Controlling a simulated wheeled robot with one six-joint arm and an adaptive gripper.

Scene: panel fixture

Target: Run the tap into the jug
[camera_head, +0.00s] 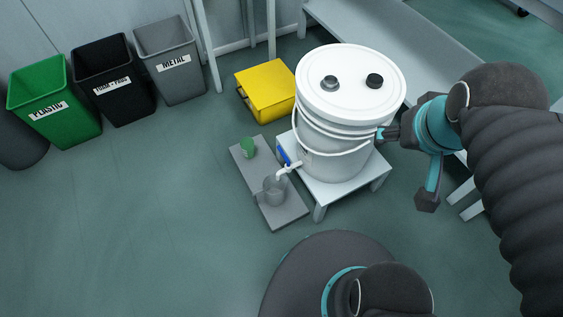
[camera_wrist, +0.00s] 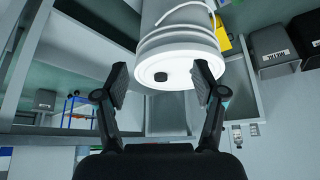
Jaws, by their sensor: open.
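A white lidded bucket (camera_head: 330,150) stands on a small white stand (camera_head: 372,176). Its tap (camera_head: 288,169), a white spout with a blue handle (camera_head: 283,156), sticks out at the lower left. A clear jug (camera_head: 275,189) stands on a grey board (camera_head: 284,216) below the spout; I cannot tell whether it holds water. My gripper (camera_head: 386,133) is at the bucket's right side, away from the tap. In the wrist view my gripper (camera_wrist: 161,78) is open, with the bucket (camera_wrist: 180,45) and its lid beyond the fingers. The tap and jug do not show there.
A green round item (camera_head: 248,147) lies on the board's far end. A yellow box (camera_head: 266,88) is behind the bucket. Green (camera_head: 62,118), black (camera_head: 118,90) and grey (camera_head: 172,82) bins stand at the back left. A grey bench (camera_head: 400,35) is at the back right. The left floor is clear.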

